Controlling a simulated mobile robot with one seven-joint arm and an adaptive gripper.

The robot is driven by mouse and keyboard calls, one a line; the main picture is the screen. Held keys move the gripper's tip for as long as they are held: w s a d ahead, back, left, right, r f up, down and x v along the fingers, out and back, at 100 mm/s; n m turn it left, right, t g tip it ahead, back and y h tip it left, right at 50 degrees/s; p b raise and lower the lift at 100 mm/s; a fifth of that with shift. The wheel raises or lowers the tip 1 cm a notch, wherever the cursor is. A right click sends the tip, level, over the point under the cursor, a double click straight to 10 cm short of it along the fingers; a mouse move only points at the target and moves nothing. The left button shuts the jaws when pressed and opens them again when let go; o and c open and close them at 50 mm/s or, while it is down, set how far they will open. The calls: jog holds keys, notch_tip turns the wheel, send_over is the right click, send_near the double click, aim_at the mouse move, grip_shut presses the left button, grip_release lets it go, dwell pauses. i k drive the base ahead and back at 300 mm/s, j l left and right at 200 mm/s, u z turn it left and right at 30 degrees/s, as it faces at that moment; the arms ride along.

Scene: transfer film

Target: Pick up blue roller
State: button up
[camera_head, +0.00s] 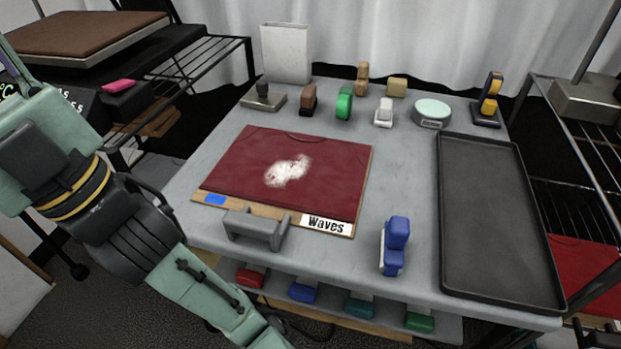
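A blue roller-like object (396,240) stands upright near the front edge of the grey table (408,170), right of the board. It has a blue block on top and some white on its lower left side. Another blue item (302,293) sits on the shelf below the tabletop, mostly shaded by it. My arm enters at the left and runs down past the table's front left corner, leaving the picture at the bottom. My gripper is outside the picture.
A dark red board (330,185) labelled "Waves" bears a white patch. A grey holder (256,229) stands at its front edge. A black tray (490,220) fills the table's right side. Several small tools line the back, beside a white bin (286,52). Wire racks flank the table.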

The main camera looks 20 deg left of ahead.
aim_at(396, 233)
jog(key=u, duration=0.8)
jog(key=k+l+u, duration=0.2)
jog(key=l, duration=0.2)
jog(key=k+l+u, duration=0.2)
jog(key=l, duration=0.15)
jog(key=k+l, duration=0.15)
jog(key=l, duration=0.2)
jog(key=k+l, duration=0.1)
jog(key=l, duration=0.2)
jog(key=k+l, duration=0.15)
jog(key=l, duration=0.2)
